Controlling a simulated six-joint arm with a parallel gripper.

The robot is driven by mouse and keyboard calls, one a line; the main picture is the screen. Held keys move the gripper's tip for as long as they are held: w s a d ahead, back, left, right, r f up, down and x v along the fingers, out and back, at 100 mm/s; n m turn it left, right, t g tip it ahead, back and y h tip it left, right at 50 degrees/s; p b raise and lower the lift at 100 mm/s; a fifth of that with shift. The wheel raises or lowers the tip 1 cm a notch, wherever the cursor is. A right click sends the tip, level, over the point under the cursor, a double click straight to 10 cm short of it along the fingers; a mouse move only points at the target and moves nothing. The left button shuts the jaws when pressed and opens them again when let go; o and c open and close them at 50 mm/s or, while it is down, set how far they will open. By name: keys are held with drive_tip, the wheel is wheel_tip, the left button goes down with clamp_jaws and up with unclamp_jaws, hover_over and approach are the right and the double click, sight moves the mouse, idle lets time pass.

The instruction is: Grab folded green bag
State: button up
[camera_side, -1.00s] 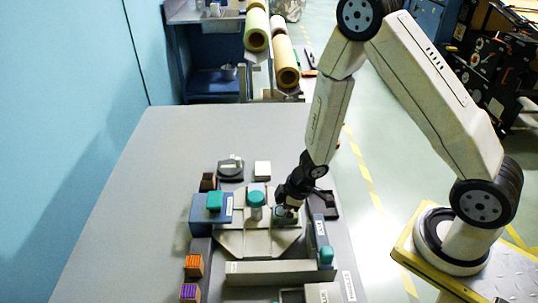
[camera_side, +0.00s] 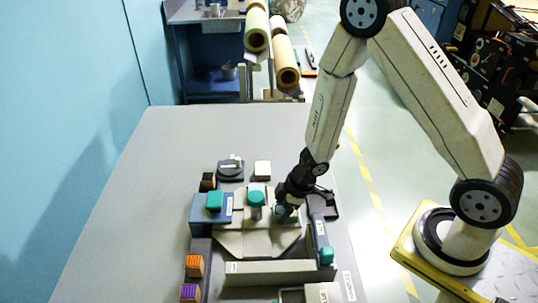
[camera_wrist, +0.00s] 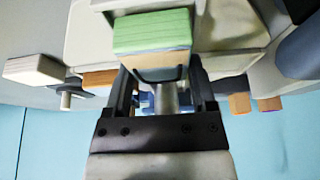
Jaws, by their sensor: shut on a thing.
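The folded green bag (camera_wrist: 152,32) shows in the wrist view as a block with a pale green layer above a tan part. It sits between the two fingers of my gripper (camera_wrist: 158,80), which is shut on it. In the side view my gripper (camera_side: 285,206) points down at the right part of the grey fixture (camera_side: 258,242). The bag is mostly hidden there by the fingers. I cannot tell whether it touches the fixture.
A teal-topped post (camera_side: 256,196) stands just left of my gripper. A teal block (camera_side: 214,201) sits on a blue box, and another (camera_side: 327,256) stands at the right. Orange (camera_side: 194,265) and purple (camera_side: 190,292) striped blocks line the left. The table's far left is clear.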

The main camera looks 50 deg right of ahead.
sight(282, 209)
drive_tip(key=shift+r, duration=4.6)
drive_tip(key=shift+r, duration=0.1)
